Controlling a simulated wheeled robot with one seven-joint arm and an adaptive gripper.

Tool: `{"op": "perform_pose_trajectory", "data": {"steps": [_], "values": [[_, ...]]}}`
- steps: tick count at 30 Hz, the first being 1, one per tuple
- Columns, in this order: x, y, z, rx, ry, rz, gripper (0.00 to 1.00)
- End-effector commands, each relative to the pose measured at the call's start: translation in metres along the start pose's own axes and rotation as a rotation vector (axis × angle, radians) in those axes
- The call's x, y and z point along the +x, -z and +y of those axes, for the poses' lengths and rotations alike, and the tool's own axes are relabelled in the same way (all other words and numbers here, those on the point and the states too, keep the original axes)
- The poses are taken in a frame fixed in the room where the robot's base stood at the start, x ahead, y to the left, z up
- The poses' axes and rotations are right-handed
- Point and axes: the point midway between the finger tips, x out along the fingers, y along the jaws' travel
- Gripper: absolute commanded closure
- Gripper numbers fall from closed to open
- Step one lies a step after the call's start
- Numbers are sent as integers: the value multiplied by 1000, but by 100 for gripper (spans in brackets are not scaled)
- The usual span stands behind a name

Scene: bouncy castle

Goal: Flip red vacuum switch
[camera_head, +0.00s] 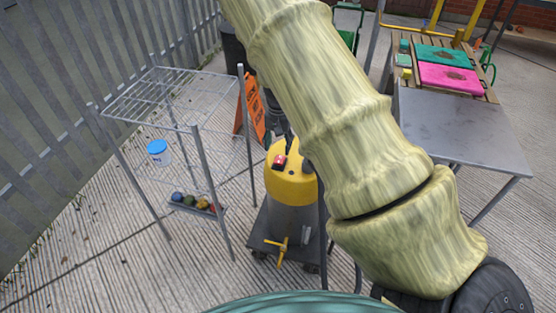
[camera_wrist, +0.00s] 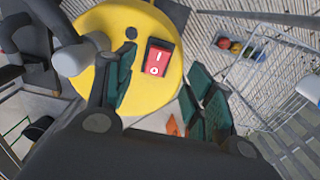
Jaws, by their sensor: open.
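The vacuum has a yellow lid (camera_head: 298,187) on a grey drum (camera_head: 291,222) and stands upright on a dark wheeled base. Its red rocker switch (camera_head: 279,161) sits on the lid. In the wrist view, the red switch (camera_wrist: 164,58) lies in a black frame, marked with a line and a circle, on the yellow lid (camera_wrist: 145,100). My gripper (camera_wrist: 160,76) is open, with its green-padded fingers on either side of the switch in that view. Nothing is between them. Contact with the lid cannot be told. In the head view, my arm hides most of the gripper.
A wire rack (camera_head: 190,128) stands left of the vacuum, with a blue-lidded tub (camera_head: 158,151) and a tray of coloured balls (camera_head: 195,205). An orange sign (camera_head: 250,110) stands behind. A metal table (camera_head: 455,125) is at right. Open concrete lies at front left.

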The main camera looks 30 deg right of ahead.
Motion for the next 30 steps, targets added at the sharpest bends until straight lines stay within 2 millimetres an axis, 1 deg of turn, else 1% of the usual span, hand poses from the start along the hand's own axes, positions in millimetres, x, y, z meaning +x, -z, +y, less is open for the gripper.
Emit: {"op": "perform_pose_trajectory", "data": {"steps": [6, 15, 21, 30], "values": [[29, -1, 1, -1, -3, -2, 46], [66, -1, 1, -1, -3, -1, 46], [81, -1, 1, -2, -2, 0, 46], [85, -1, 1, -1, -1, 1, 46]]}}
